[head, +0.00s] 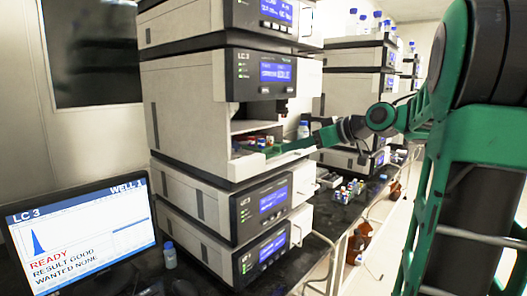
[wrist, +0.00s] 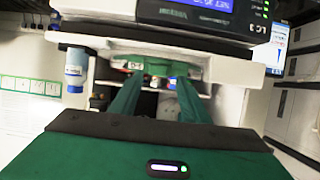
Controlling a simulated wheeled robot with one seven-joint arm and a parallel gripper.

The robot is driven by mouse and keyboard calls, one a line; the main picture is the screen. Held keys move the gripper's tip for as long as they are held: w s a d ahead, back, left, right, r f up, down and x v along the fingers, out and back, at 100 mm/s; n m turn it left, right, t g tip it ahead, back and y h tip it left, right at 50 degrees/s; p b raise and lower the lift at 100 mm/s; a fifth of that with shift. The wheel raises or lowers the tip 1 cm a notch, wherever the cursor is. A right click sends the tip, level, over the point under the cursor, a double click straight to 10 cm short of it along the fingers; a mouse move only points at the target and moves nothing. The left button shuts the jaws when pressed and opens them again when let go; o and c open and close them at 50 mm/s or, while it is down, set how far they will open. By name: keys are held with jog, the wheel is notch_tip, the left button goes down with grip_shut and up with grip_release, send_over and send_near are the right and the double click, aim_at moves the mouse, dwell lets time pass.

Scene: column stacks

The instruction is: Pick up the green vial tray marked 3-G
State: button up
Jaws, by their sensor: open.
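The green vial tray (wrist: 157,68) sits inside the open compartment of the LC 3 stack. In the wrist view its green front shows with a small pale label at its left, too small to read surely. Vials with coloured caps show behind it. In the head view, the tray's vials (head: 258,141) show in the compartment, partly hidden by its wall. My gripper (wrist: 158,88) is open, its two green fingers pointing into the compartment, one toward each side of the tray front. In the head view my gripper (head: 285,148) reaches in from the right. I cannot tell whether the fingers touch the tray.
The compartment's pale shelf and walls (wrist: 226,68) are close around the fingers. Loose vials (head: 350,190) stand on the black bench. A monitor (head: 82,238) reads LC 3, READY.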

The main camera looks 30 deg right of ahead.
aim_at(269, 147)
jog(key=x, duration=0.5)
jog(key=shift+d, duration=0.2)
jog(key=c, duration=1)
